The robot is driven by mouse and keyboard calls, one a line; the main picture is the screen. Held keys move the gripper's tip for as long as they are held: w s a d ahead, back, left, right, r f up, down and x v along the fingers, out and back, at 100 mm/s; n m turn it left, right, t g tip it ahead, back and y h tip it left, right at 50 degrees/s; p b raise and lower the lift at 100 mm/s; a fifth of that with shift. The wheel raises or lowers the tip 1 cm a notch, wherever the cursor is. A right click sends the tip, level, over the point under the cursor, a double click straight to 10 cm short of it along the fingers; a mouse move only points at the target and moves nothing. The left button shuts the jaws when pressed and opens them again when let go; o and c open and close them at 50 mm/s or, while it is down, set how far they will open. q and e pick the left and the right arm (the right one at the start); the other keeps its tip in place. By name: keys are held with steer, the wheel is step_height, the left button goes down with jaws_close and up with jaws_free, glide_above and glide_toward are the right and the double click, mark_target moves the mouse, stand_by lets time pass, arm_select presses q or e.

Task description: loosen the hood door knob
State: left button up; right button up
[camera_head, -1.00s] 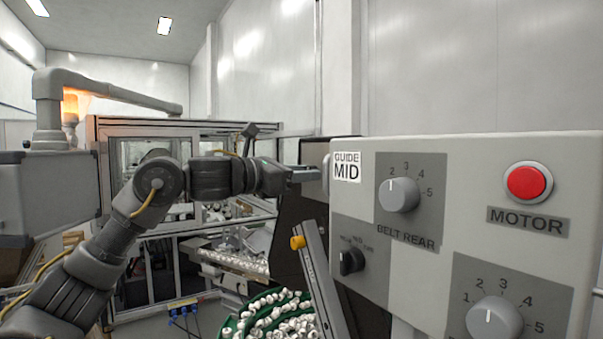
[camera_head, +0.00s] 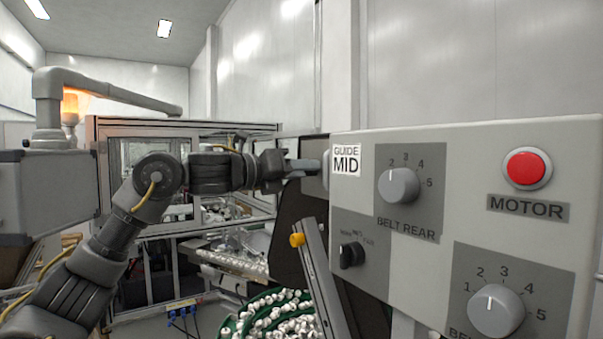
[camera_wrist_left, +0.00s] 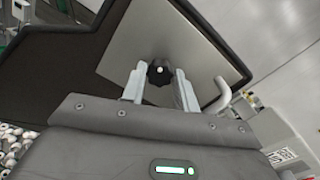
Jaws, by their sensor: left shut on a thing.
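The black hood door knob (camera_wrist_left: 160,72) sits on a grey plate with a dark surround, the hood door (camera_wrist_left: 200,47), in the left wrist view. My left gripper (camera_wrist_left: 160,82) has one finger on each side of the knob and is shut on it. In the head view my left gripper (camera_head: 309,167) reaches from the left to the dark panel beside the control box. The knob is hidden there. My right gripper is out of view.
A control box (camera_head: 465,150) with dials and a red motor button (camera_head: 527,168) stands close at the right. A bent grey handle (camera_wrist_left: 233,68) is near the gripper. A green bowl (camera_head: 232,325) of white caps lies below. A framed machine (camera_head: 150,127) stands behind.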

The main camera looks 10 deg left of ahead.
arm_select(q)
steer(key=n+b, duration=0.2)
steer(key=n, duration=1.9)
steer(key=shift+a+b, duration=0.1)
steer(key=shift+b, duration=0.25)
steer(key=shift+f+n, duration=0.15)
steer(key=shift+n, duration=0.15)
steer(key=o, duration=1)
steer(key=shift+a, duration=0.15)
steer(key=shift+s, duration=0.1)
steer(key=b+v, duration=0.5)
steer(key=v, duration=0.5)
steer(key=shift+s+a+b, duration=0.2)
steer(key=shift+a+b, duration=0.05)
steer(key=shift+b, duration=0.15)
